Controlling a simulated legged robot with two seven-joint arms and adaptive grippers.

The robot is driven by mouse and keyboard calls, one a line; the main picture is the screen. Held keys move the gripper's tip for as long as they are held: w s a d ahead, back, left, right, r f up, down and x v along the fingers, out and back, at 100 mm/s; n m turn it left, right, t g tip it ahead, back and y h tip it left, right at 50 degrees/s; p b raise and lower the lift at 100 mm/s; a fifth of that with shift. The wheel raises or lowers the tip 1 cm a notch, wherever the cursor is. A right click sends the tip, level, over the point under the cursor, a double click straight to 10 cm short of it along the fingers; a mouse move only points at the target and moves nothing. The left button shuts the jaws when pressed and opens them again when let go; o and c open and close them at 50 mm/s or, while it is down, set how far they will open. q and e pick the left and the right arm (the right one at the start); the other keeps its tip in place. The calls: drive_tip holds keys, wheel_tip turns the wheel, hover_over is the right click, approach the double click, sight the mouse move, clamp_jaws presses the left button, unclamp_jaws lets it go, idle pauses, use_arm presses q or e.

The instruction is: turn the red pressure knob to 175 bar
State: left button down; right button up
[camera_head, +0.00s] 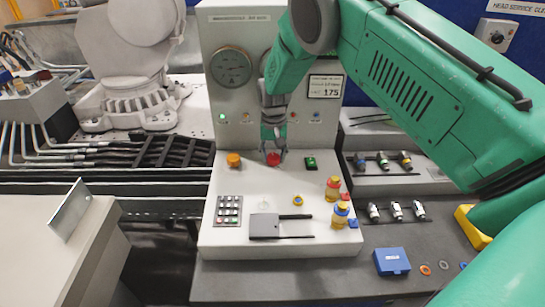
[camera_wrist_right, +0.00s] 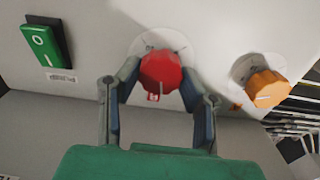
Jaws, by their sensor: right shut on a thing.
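The red pressure knob (camera_head: 273,159) is on the sloped front of the white console, between an orange knob (camera_head: 234,159) and a green switch (camera_head: 310,162). My right gripper (camera_head: 272,150) comes down on it from above, its fingers on either side of the knob. In the right wrist view the red knob (camera_wrist_right: 162,72) sits between the two fingers of my right gripper (camera_wrist_right: 160,85), and a white pointer line shows on its face. My left gripper is not in view.
The orange knob (camera_wrist_right: 266,88) and green rocker switch (camera_wrist_right: 42,45) flank the red knob closely in the wrist view. A keypad (camera_head: 229,210), yellow-and-red parts and a dark flat plate (camera_head: 265,226) lie lower on the console. A blue box (camera_head: 391,261) stands at the right.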

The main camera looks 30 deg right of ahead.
drive_tip(key=m, duration=0.6)
drive_tip(key=shift+s+a+f, duration=0.1)
drive_tip(key=shift+s+f, duration=0.2)
drive_tip(key=m, duration=0.4)
drive_tip(key=shift+b, duration=0.35)
drive_tip(key=m, duration=0.3)
drive_tip(key=shift+m, duration=0.4)
drive_tip(key=m, duration=0.6)
drive_tip(key=shift+a, duration=0.1)
drive_tip(key=m, duration=0.6)
drive_tip(key=shift+w+r+m, duration=0.15)
drive_tip(key=shift+r+m, duration=0.05)
drive_tip(key=shift+m, duration=0.2)
drive_tip(key=shift+w+r, duration=0.1)
drive_tip(key=o, duration=1.1)
drive_tip(key=shift+o, duration=0.2)
drive_tip(key=shift+w, duration=0.2)
